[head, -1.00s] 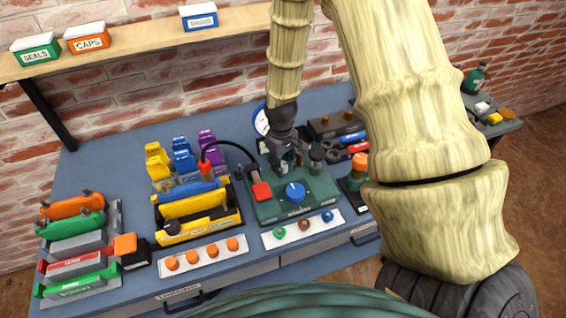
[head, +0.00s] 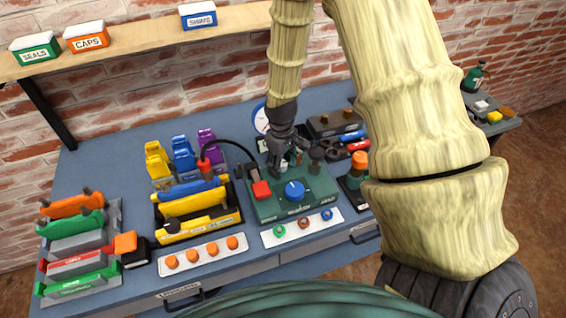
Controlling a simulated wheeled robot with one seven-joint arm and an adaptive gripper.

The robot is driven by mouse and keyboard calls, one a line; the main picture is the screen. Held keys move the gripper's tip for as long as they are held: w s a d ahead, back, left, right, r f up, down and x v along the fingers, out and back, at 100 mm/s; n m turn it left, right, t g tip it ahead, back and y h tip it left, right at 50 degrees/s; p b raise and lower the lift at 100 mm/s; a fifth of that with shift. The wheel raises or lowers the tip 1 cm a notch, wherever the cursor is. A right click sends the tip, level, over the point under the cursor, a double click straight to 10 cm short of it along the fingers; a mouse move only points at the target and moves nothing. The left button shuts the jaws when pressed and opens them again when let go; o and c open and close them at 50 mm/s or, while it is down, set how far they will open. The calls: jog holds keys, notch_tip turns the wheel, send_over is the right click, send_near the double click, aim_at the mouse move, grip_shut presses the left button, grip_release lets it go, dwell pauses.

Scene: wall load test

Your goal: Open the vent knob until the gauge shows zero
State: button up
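A green test unit (head: 262,209) sits on the blue workbench, with a blue knob (head: 295,190) on its front and a red part (head: 261,189) at its left. A white round gauge (head: 261,121) with a blue rim stands behind it, partly hidden by my arm; its reading is too small to tell. My gripper (head: 288,165) points down over the back of the green unit, behind the blue knob, among small fittings there. I cannot tell whether its fingers are open or shut, or which fitting they touch. A dark round knob (head: 316,152) stands just right of it.
An orange-capped bottle (head: 358,163) stands right of the unit. White strips with orange caps (head: 202,251) and coloured rings (head: 303,225) lie in front. A shelf (head: 130,45) runs above.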

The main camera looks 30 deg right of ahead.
jog(key=shift+w+r, duration=0.1)
jog(key=shift+r, duration=0.5)
notch_tip(320, 180, up, 11)
jog(key=shift+a, duration=0.15)
dwell(0.3)
jog(key=shift+f, duration=0.1)
dwell(0.4)
